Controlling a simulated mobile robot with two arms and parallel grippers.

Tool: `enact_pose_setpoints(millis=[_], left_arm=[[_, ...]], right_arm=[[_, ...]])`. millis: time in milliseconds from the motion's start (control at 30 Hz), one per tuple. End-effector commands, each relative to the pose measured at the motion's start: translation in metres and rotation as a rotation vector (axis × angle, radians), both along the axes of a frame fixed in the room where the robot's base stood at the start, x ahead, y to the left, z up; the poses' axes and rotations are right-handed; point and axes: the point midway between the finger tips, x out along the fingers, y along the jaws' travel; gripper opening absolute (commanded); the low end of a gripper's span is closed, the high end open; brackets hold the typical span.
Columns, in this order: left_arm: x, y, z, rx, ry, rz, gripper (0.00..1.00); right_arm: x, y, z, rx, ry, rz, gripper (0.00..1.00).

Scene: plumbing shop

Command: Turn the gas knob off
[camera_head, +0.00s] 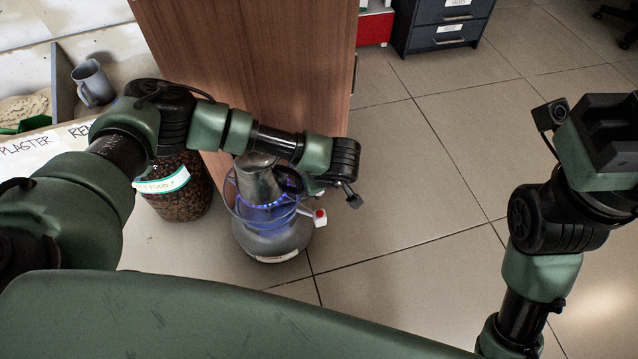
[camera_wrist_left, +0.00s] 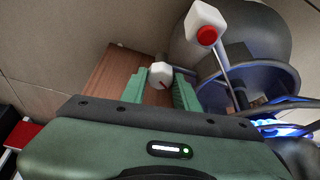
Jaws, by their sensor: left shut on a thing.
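A grey gas stove with a round bottle base (camera_head: 270,240) stands on the floor, with a ring of blue flame lit at its burner. A white block with a red round face (camera_head: 319,214) sticks out at its right; it also shows in the left wrist view (camera_wrist_left: 205,28). A small white gas knob with a red mark (camera_wrist_left: 160,73) sits between the green fingers of my left gripper (camera_wrist_left: 162,88). In the head view this gripper (camera_head: 312,188) is beside the burner, and the knob is hidden. My right gripper (camera_head: 606,125) is raised at the right; its fingers cannot be made out.
A grey metal jug (camera_head: 258,182) stands on the burner. A jar of brown pellets (camera_head: 180,195) is close to the left. A wooden cabinet (camera_head: 250,60) stands behind. A grey mug (camera_head: 92,82) sits in a bin at the left. The tiled floor (camera_head: 430,190) at the right is clear.

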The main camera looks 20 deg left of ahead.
Motion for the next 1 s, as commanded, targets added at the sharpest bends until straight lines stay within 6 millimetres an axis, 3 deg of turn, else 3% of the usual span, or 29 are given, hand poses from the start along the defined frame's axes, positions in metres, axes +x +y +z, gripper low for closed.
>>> enact_pose_setpoints(millis=[367,400,433,1000], left_arm=[[-0.0008,-0.0011,-0.0004,-0.003,0.002,-0.004,0.00],[-0.0008,-0.0011,-0.0004,-0.003,0.002,-0.004,0.41],[-0.0008,-0.0011,-0.0004,-0.003,0.002,-0.004,0.50],[0.0003,-0.0001,-0.0019,0.002,0.001,0.056,0.51]], right_arm=[[0.0020,0.0005,-0.0031,-0.004,0.010,0.000,0.36],[0.0020,0.0005,-0.0031,-0.004,0.010,-0.001,0.36],[0.0019,0.0006,-0.0030,-0.004,0.010,-0.001,0.36],[0.0002,0.0001,-0.0046,-0.005,-0.001,-0.002,0.36]])
